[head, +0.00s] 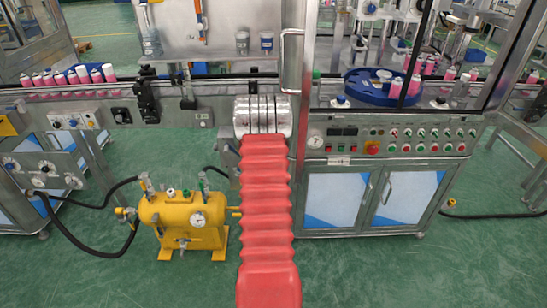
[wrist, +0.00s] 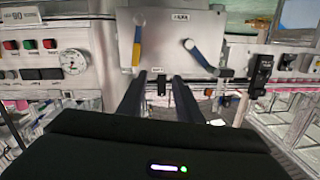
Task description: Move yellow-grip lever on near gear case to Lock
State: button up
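In the wrist view, which appears upside down, a grey metal gear case (wrist: 168,42) fills the upper middle. A lever with a yellow grip (wrist: 136,53) is on its left part, hanging almost straight down in the picture. A lever with a blue grip (wrist: 204,60) is on its right part, slanting down to the right. Small label plates are on the case; I cannot read them surely. My gripper (wrist: 160,80) is open and empty, its two dark fingers apart, just below the yellow grip and right of it in the picture. In the head view, my arm hides the case.
A control panel (head: 400,139) with buttons and a gauge is right of my arm. A conveyor with pink cans (head: 97,75) runs behind. A yellow tank (head: 183,221) with black hoses stands on the floor to the left. Green floor is free in front.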

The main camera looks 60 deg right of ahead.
jog(key=shift+m+g+h, duration=0.3)
jog(key=shift+m+h, duration=0.2)
jog(key=shift+h, duration=0.1)
jog(key=s, duration=0.1)
jog(key=s+f, duration=0.1)
jog(key=s, duration=0.1)
jog(key=s+d+f, duration=0.1)
jog(key=s, duration=0.1)
jog(key=shift+f, duration=0.25)
jog(key=shift+d, duration=0.1)
jog(key=x, duration=1.3)
jog(key=shift+w+d, duration=0.25)
jog(key=shift+d, duration=0.05)
grip_shut()
jog(key=shift+s, duration=0.15)
